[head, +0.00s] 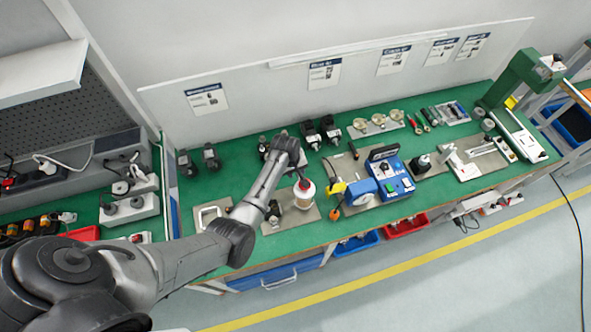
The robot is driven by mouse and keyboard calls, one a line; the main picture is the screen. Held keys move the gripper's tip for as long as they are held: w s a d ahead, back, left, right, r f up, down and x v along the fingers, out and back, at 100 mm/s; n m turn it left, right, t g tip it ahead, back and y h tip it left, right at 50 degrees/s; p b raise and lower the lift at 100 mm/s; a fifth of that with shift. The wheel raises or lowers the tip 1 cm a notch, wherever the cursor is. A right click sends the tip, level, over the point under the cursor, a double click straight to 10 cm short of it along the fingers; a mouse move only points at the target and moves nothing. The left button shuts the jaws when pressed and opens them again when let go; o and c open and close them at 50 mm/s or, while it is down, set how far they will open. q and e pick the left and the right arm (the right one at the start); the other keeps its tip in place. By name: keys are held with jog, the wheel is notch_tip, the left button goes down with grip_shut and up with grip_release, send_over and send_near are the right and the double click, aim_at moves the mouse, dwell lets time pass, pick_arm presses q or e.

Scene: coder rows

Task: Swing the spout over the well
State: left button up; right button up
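My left arm reaches from the lower left over the green bench, and its wrist end is above a light plate (273,219). My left gripper (299,174) is small and dark, and its fingers are too small to show whether they are open or shut. A white, bottle-like vessel (304,198) with a reddish top stands on the plate just below the gripper. I cannot tell whether they touch. Neither the spout nor the well can be made out clearly; my arm hides part of this area. My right gripper is not in view.
Right of the plate are a yellow-and-blue device (358,191) and a blue control box (392,181). Dark tools (329,129) and a tray of round brass-coloured parts (375,124) stand behind. A green press-like machine (511,80) is at the far right. A wall panel closes the back.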

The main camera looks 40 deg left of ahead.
pick_arm(q)
grip_shut()
dwell(0.6)
